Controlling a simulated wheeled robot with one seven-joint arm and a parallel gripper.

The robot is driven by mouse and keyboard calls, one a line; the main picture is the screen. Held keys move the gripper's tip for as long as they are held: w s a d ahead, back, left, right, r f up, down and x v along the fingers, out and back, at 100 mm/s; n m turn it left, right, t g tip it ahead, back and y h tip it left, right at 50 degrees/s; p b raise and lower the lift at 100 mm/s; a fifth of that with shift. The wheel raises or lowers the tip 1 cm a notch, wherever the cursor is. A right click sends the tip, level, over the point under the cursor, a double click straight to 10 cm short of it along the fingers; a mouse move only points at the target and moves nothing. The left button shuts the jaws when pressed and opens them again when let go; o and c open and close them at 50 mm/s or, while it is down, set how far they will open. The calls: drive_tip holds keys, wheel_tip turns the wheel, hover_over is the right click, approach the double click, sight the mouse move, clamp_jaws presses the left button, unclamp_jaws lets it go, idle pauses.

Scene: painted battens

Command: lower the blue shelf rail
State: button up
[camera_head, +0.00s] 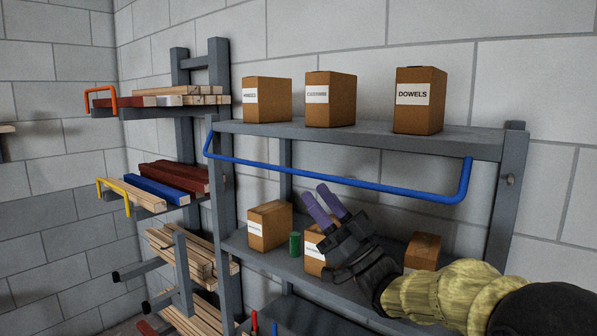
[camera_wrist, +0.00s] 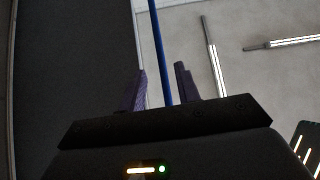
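The blue shelf rail (camera_head: 340,178) is a long U-shaped bar across the front of the grey shelf unit, just below its upper shelf. Its bent ends rise toward the unit's sides. My gripper (camera_head: 316,190) points up at the rail from below, its purple fingertips just under the bar in the head view. In the wrist view the rail (camera_wrist: 157,40) runs lengthwise between the two spread fingers of my gripper (camera_wrist: 160,70), with a gap on each side. I see no contact, and I cannot tell the exact distance.
The upper shelf (camera_head: 360,133) bears three cardboard boxes, one marked DOWELS (camera_head: 419,100). Boxes and a green can (camera_head: 295,244) stand on the lower shelf, partly behind my gripper. A rack at left holds battens (camera_head: 155,190), with an orange handle (camera_head: 101,98) and a yellow handle (camera_head: 113,194).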

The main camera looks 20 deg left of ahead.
sight(299, 173)
drive_tip(key=p+x, duration=0.3)
drive_tip(key=x, duration=0.3)
drive_tip(key=shift+a+r, duration=0.3)
clamp_jaws()
